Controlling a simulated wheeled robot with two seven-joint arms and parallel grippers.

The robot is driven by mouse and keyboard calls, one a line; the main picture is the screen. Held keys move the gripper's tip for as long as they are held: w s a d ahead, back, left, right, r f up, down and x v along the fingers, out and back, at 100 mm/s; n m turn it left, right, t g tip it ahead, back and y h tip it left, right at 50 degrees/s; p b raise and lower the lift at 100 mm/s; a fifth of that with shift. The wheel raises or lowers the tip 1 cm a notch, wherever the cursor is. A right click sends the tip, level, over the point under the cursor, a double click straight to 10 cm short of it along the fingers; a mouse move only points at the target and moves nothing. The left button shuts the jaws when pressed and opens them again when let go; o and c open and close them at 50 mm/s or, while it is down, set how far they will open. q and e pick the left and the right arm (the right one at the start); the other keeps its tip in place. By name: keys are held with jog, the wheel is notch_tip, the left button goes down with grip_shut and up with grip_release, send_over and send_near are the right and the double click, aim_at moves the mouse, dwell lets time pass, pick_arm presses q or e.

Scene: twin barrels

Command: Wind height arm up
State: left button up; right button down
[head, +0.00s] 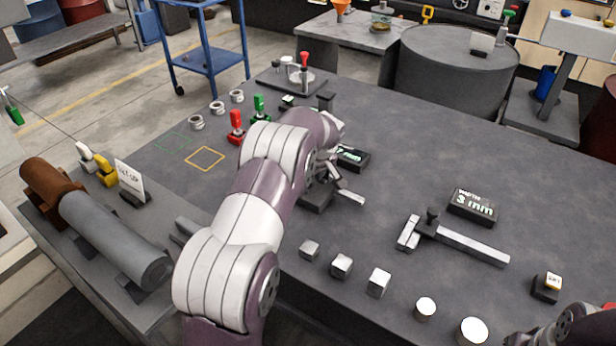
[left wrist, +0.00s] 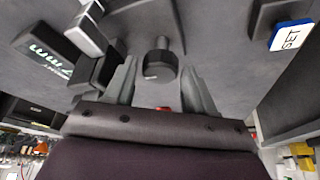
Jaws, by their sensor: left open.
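The height gauge is mostly hidden behind my left arm in the head view. Its silver arm (head: 350,196) sticks out low beside a dark base (head: 316,201). The black readout (head: 353,158) beside it shows a green figure, partly covered, that looks like 7 mm. In the left wrist view, a round dark knob (left wrist: 160,66) sits between the fingers of my open left gripper (left wrist: 160,82); I cannot tell if they touch it. The silver arm (left wrist: 86,32) and readout (left wrist: 50,60) are left of it. Part of my right arm shows at bottom right in the head view; its jaws are unclear.
A depth gauge (head: 455,243) lies on the bench with a 3 mm readout (head: 472,205). Several metal blocks, such as this cube (head: 341,265), line the front edge. Red (head: 236,127) and green (head: 259,107) handled stamps stand behind my left arm. The bench's right middle is clear.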

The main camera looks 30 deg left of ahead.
pick_arm(q)
jog(key=shift+a+f, duration=0.1)
jog(key=shift+f, duration=0.15)
jog(key=c, duration=0.8)
jog(key=shift+r, duration=0.1)
